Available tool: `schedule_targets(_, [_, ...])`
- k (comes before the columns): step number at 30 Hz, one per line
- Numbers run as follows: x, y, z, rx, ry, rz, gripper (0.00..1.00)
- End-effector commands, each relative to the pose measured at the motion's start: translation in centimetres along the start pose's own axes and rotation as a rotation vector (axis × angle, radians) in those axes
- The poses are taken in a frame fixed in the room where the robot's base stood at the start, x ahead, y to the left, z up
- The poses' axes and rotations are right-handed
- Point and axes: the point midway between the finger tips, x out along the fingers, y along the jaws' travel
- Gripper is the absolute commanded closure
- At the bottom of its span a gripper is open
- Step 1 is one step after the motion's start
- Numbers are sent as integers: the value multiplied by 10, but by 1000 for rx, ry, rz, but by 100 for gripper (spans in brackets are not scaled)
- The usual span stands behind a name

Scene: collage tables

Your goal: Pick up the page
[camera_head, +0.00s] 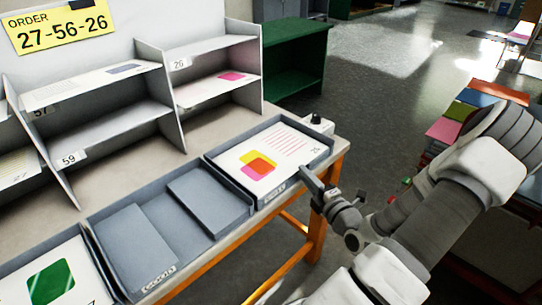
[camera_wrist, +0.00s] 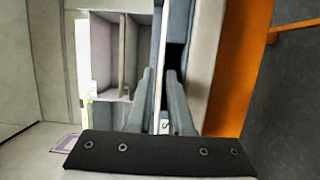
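A white page (camera_head: 265,160) with yellow, orange and pink shapes and pink lines lies in the right-hand grey tray (camera_head: 213,172). My gripper (camera_head: 308,178) is at this tray's front right edge, beside the page. In the wrist view, my gripper's two fingers (camera_wrist: 160,75) stand apart, with a thin pale strip and part of a grey wall showing between and beyond them. I cannot tell if the strip is the page's edge, or if the fingers touch anything. Another page (camera_head: 70,258) with a green shape lies in the far left tray.
Behind stands a grey shelf (camera_head: 120,127) with numbered slots and pages, under a yellow order sign (camera_head: 62,27) reading 27-56-26. The table has orange legs (camera_head: 317,235). A green cabinet (camera_head: 295,60) stands behind. Floor is open at back right.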

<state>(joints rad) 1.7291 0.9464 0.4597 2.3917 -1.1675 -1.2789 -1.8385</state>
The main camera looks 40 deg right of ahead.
Motion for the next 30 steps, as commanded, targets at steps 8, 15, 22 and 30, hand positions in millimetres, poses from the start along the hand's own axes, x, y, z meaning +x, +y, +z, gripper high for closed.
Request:
schedule_targets(8, [33,0,0,1,0,-1,81])
schedule_targets(15, [60,-5,-5,2,2,2,81])
schedule_targets(22, [85,-4,-5,-1,0,0,81])
schedule_targets(30, [86,-3,-5,0,0,-1,87])
